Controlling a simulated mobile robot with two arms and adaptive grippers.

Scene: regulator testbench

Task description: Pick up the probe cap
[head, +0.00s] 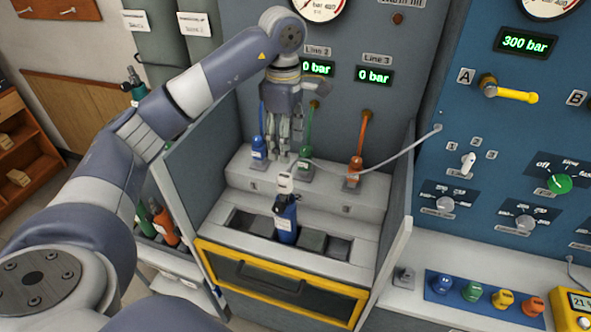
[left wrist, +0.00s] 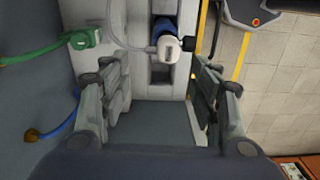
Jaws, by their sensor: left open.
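The probe cap (head: 285,183) is a small white piece at the top of a blue bottle-like body (head: 287,218), which stands upright in a slot of the bench. In the left wrist view the white cap (left wrist: 168,48) sits at the end of the blue body (left wrist: 166,24), with a pale hose beside it. My left gripper (head: 291,150) is open, points down and is above the cap, apart from it. In the left wrist view its fingers (left wrist: 162,95) are spread with nothing between them. My right gripper is not in view.
Blue (head: 259,148), green (head: 305,158) and orange (head: 354,172) connectors with hoses stand on the ledge behind. A pale hose (head: 400,150) runs to the right panel. Grey side walls (head: 393,240) flank the bench. Coloured caps (head: 472,291) sit on the right shelf.

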